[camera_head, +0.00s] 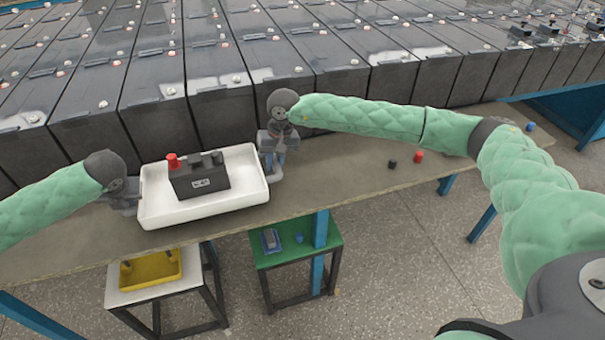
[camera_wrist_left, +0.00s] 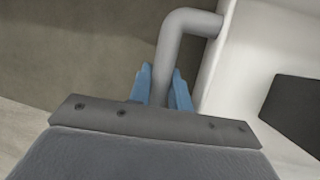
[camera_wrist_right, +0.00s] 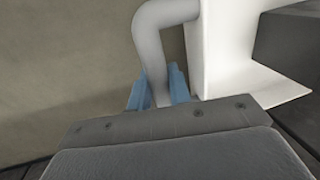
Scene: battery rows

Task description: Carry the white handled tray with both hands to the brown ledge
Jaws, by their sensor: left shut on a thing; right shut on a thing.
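The white handled tray (camera_head: 225,207) is at the left of the brown ledge (camera_head: 345,165), in front of the dark battery row. It looks slightly tilted in the head view; I cannot tell whether it touches the ledge. A black battery block (camera_head: 200,182) with a red cap (camera_head: 172,160) sits in it. My left gripper (camera_head: 136,200) is shut on the tray's left handle, a grey bent bar (camera_wrist_left: 180,45) in the left wrist view. My right gripper (camera_head: 276,165) is shut on the right handle, which shows in the right wrist view (camera_wrist_right: 150,40).
A black cap (camera_head: 392,164) and a red cap (camera_head: 418,157) lie on the ledge to the right. Large batteries (camera_head: 230,110) stand behind it. Below are a white-topped stool with a yellow tray (camera_head: 150,270) and a green stool (camera_head: 325,243). The ledge's middle is clear.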

